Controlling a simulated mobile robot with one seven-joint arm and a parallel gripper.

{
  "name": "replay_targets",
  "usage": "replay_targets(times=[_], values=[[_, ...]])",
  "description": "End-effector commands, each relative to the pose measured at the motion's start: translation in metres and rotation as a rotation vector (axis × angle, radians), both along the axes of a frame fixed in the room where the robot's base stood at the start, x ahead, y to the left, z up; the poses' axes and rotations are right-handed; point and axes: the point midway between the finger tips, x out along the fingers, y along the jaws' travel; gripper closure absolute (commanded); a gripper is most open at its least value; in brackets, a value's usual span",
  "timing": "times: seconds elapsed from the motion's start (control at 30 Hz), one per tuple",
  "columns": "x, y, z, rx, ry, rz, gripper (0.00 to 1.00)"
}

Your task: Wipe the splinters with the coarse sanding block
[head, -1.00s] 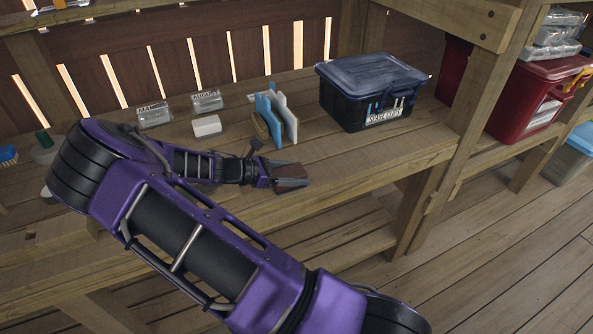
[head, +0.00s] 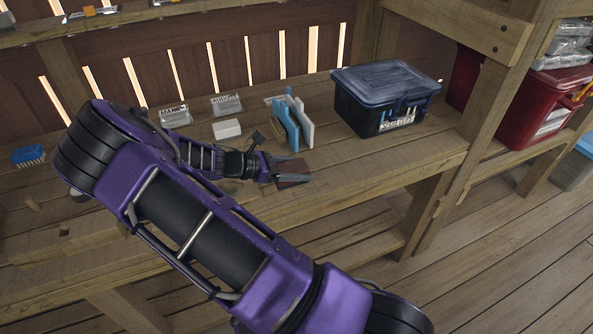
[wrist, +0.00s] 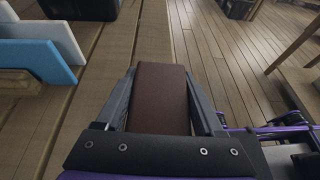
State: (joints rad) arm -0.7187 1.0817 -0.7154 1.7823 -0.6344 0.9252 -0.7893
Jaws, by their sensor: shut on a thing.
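My gripper (head: 291,173) is shut on a dark reddish-brown block, the sanding block (head: 293,181). In the wrist view the sanding block (wrist: 161,95) sits between the two fingers of the gripper (wrist: 163,100). In the head view it is over the front part of the wooden workbench; whether it touches the wood I cannot tell. No splinters can be made out in either view.
Upright blue and white boards (head: 290,122) stand in a holder behind the gripper. A dark blue lidded bin (head: 380,97) labelled for spare clips is to the right. A white block (head: 227,128), clear packets (head: 226,104) and a blue brush (head: 27,154) are on the bench. Bare bench (head: 390,165) lies to the right.

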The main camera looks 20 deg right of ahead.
Motion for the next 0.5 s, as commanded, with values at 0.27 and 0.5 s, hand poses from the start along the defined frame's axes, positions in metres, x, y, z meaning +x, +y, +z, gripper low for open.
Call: replay_targets(times=[0.27,0.5], values=[[0.001,-0.003,0.027,0.001,-0.001,-0.004,0.91],[0.002,-0.004,0.031,0.0,0.001,-0.004,0.91]])
